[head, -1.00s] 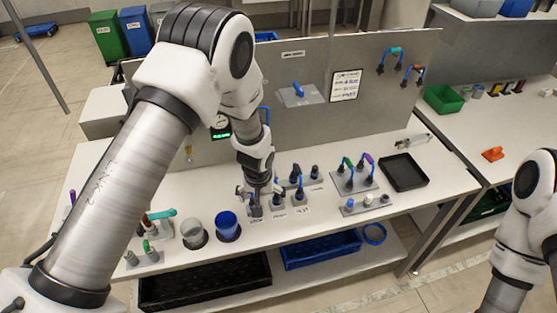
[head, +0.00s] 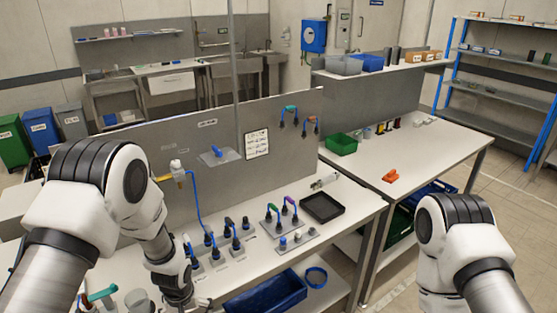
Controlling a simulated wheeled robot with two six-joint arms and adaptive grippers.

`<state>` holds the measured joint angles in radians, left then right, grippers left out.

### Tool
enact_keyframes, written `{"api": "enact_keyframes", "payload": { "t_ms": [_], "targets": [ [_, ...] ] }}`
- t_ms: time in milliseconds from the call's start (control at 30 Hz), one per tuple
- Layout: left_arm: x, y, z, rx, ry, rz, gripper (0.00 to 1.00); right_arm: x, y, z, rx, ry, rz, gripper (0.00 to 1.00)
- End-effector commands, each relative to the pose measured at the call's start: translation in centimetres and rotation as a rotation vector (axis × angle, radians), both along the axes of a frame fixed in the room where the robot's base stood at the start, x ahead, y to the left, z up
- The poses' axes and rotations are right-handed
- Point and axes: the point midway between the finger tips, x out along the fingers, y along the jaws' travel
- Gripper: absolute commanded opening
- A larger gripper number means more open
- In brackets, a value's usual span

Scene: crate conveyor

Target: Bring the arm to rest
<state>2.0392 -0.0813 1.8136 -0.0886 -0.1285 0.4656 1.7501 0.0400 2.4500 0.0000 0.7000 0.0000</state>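My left arm (head: 125,195) comes in from the left and reaches down over the near workbench. Its gripper (head: 188,302) is at the bottom edge of the head view, in front of the row of dark connectors with blue cables (head: 214,250). Its fingers are mostly cut off or hidden, so I cannot tell whether they are open or shut. My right arm (head: 455,250) is bent at the lower right, and its gripper is out of view.
A blue cable (head: 195,205) hangs from the upright panel (head: 340,95) to the connectors. A black tray (head: 322,207) and a sockets plate with green and purple cables (head: 281,219) lie to the right. A blue bin (head: 265,295) sits below. A second bench (head: 420,150) stands at right.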

Motion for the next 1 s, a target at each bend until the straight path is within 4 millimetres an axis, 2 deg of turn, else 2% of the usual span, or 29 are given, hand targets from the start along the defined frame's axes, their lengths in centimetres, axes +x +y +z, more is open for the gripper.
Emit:
{"api": "enact_keyframes", "payload": {
  "t_ms": [33, 167, 267, 367, 467, 533, 600, 633, 700, 733, 833, 1000],
  "targets": [
    [-0.9, 0.1, -1.8, -0.001, 0.022, 0.004, 0.98, 0.0, 0.0, -1.0, 0.000, -0.001, 0.000, 0.40],
    [-4.0, 0.6, -5.1, -0.006, 0.091, 0.019, 0.98, 0.0, 0.0, -2.4, 0.000, -0.001, 0.000, 0.40],
    [-7.0, 0.9, -8.0, -0.012, 0.146, 0.033, 0.98, 0.0, 0.0, -3.6, 0.000, 0.000, 0.000, 0.40],
    [-10.8, 1.2, -11.2, -0.020, 0.202, 0.042, 0.98, 0.0, 0.0, -5.1, 0.000, 0.000, 0.000, 0.40],
    [-16.2, 1.6, -15.2, -0.035, 0.263, 0.036, 0.98, 0.0, 0.0, -7.4, 0.000, 0.000, 0.000, 0.40],
    [-21.2, 1.8, -18.1, -0.050, 0.302, 0.013, 0.98, 0.0, 0.0, -9.4, 0.000, 0.000, 0.000, 0.40],
    [-26.6, 2.0, -19.8, -0.064, 0.315, -0.035, 0.98, 0.0, 0.0, -11.1, 0.000, 0.000, 0.000, 0.40],
    [-28.4, 2.1, -19.6, -0.068, 0.302, -0.068, 0.98, 0.0, 0.0, -11.4, 0.000, 0.001, 0.000, 0.40],
    [-29.1, 2.2, -17.4, -0.059, 0.227, -0.146, 0.98, 0.0, 0.0, -10.3, 0.000, 0.001, 0.000, 0.40],
    [-28.9, 2.2, -17.0, -0.053, 0.195, -0.176, 0.98, 0.0, 0.0, -10.2, 0.000, 0.000, 0.000, 0.40],
    [-27.2, 2.3, -17.0, -0.035, 0.110, -0.249, 0.98, 0.1, 0.0, -10.1, 0.000, -0.001, 0.000, 0.40],
    [-27.0, 2.3, -17.0, -0.033, 0.102, -0.268, 0.98, 0.0, 0.0, -10.1, 0.000, 0.000, 0.000, 0.40]
  ]
}}
